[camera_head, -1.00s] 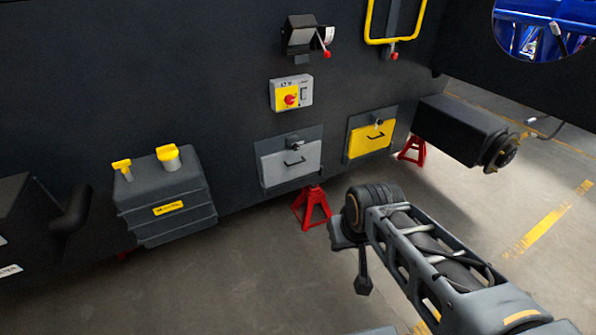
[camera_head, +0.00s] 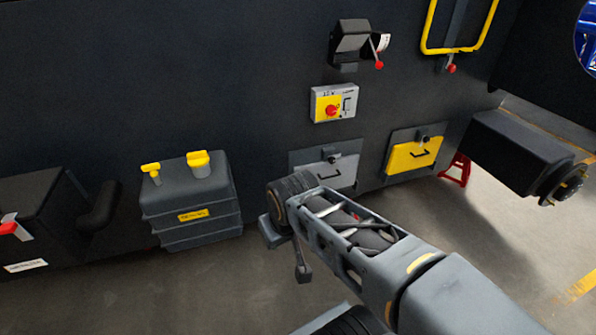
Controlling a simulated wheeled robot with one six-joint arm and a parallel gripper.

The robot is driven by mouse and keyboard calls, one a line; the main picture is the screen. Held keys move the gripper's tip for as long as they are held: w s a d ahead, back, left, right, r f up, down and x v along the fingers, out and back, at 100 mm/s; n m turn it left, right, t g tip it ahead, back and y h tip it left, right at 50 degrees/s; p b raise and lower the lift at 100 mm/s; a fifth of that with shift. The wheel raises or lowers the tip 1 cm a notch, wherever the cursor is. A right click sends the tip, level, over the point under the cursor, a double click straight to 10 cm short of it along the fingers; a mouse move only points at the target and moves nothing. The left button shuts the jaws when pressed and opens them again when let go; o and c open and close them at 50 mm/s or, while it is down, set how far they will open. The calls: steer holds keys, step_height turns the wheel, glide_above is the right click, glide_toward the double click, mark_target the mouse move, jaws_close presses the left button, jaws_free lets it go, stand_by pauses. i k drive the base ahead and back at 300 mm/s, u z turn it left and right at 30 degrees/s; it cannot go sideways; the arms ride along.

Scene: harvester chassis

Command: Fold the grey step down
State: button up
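The grey panel (camera_head: 342,171) with a dark handle is the only grey flap in view, and I take it as the grey step. It stands upright against the dark chassis wall, below a dark latch (camera_head: 331,154). My arm covers its lower left part. My arm reaches up from the lower right. A small dark end part of it, which seems to be my gripper (camera_head: 303,272), hangs below the arm's far joint, in front of the floor and lower in the picture than the panel. Its fingers are too small to make out. Nothing shows held in it.
A yellow panel (camera_head: 410,157) with a similar latch is right of the grey one. A ribbed tank (camera_head: 190,208) stands left. A dark beam (camera_head: 515,155) juts out right.

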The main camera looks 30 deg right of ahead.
mark_target(328, 180)
steer(key=z, duration=0.05)
steer(key=i, duration=0.75)
steer(key=z, duration=0.75)
steer(key=i, duration=0.4)
steer(key=z, duration=0.35)
